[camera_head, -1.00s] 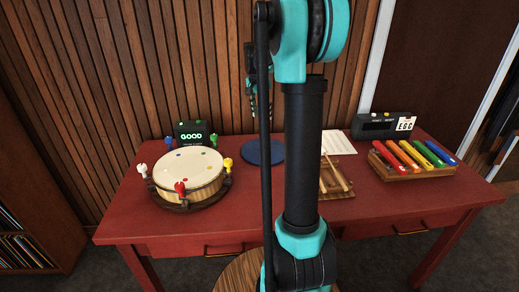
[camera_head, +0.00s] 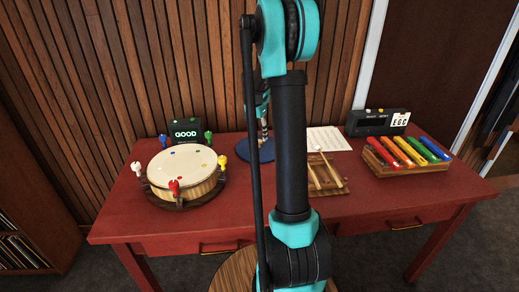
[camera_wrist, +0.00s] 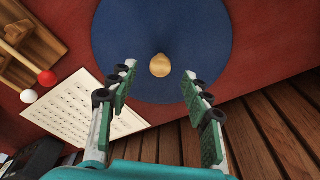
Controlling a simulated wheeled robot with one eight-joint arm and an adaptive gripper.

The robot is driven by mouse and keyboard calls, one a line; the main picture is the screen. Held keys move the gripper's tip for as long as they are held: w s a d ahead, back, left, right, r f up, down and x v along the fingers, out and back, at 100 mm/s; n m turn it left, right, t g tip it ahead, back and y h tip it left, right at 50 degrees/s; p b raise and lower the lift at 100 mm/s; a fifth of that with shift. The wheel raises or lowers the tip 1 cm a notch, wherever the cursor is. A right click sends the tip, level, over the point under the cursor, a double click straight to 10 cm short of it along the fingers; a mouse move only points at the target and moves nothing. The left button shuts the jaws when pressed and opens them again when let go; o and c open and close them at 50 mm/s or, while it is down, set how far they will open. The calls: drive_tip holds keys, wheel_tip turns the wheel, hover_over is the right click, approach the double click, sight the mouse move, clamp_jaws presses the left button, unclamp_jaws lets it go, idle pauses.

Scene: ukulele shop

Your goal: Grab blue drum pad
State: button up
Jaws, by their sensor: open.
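The blue drum pad (camera_head: 243,154) is a flat round disc lying on the red table, behind my arm. My gripper (camera_wrist: 159,78) is open and empty. Its green-padded fingers stand over the pad, one to each side just below the knob in the picture. I cannot tell how high they are. In the head view my gripper (camera_head: 265,136) is above the pad and partly hidden by my arm.
On the red table (camera_head: 240,215), a drum (camera_head: 182,167) with coloured knobs stands left, a "GOOD" display (camera_head: 186,131) behind it. Right are mallets on a wooden stand (camera_head: 328,185), a paper sheet (camera_head: 325,139), a coloured-bar instrument (camera_head: 405,160) and a dark box (camera_head: 370,122). A slatted wall rises behind.

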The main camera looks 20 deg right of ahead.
sight(259, 140)
drive_tip(key=f, duration=0.4)
drive_tip(key=shift+w+d+f, duration=0.3)
drive_tip(key=shift+d+f, duration=0.05)
drive_tip(key=shift+f, duration=0.05)
drive_tip(key=shift+c, duration=0.5)
clamp_jaws()
